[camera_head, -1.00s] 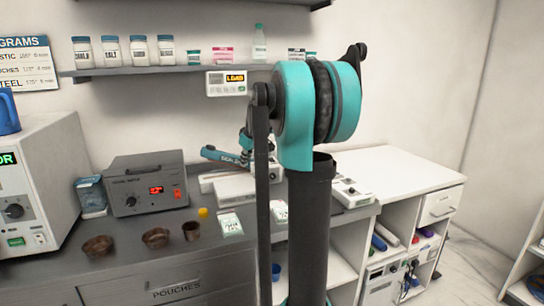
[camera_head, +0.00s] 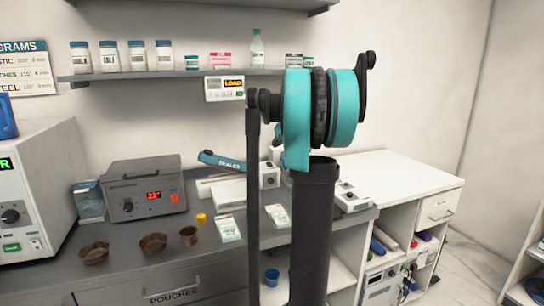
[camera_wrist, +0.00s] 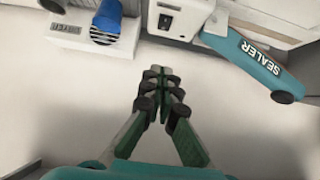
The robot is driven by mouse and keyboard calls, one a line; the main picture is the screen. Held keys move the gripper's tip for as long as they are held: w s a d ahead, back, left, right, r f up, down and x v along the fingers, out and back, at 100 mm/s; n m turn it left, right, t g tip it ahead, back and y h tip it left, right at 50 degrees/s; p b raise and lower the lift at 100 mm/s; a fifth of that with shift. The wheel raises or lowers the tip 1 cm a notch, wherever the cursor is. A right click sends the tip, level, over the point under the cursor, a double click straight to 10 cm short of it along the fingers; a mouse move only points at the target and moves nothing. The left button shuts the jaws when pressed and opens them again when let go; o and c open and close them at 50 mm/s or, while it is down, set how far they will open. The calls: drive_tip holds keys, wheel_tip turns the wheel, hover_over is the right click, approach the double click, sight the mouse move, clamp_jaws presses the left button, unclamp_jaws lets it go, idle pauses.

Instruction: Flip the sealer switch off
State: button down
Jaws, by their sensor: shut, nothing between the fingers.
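The sealer shows in the wrist view with its teal handle (camera_wrist: 265,65) at the upper right. Its white housing (camera_wrist: 180,18) is at the top centre and carries a small black rocker switch (camera_wrist: 166,20). The switch's setting is too small to tell. My gripper (camera_wrist: 160,78) is shut and empty, its tips below the switch in the picture and apart from it. In the head view the sealer's teal handle (camera_head: 222,160) is raised above its white base (camera_head: 230,190). My arm hides part of the sealer there, and my gripper is not visible.
In the wrist view a blue round thing (camera_wrist: 106,20) stands left of the housing. In the head view, a grey box with a red display (camera_head: 145,190), small brown bowls (camera_head: 153,243) and pouch packets (camera_head: 228,228) occupy the counter. A shelf (camera_head: 180,73) runs above.

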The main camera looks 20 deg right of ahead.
hover_over(270, 165)
wheel_tip(270, 165, down, 6)
drive_tip(key=shift+s+f, duration=0.1)
drive_tip(key=shift+s, duration=0.05)
wheel_tip(270, 165, down, 2)
drive_tip(key=shift+f, duration=0.9)
drive_tip(key=shift+w+f, duration=0.2)
drive_tip(key=shift+w, duration=0.05)
drive_tip(key=shift+w+r, duration=0.25)
drive_tip(key=shift+w, duration=0.5)
drive_tip(key=shift+r, duration=0.1)
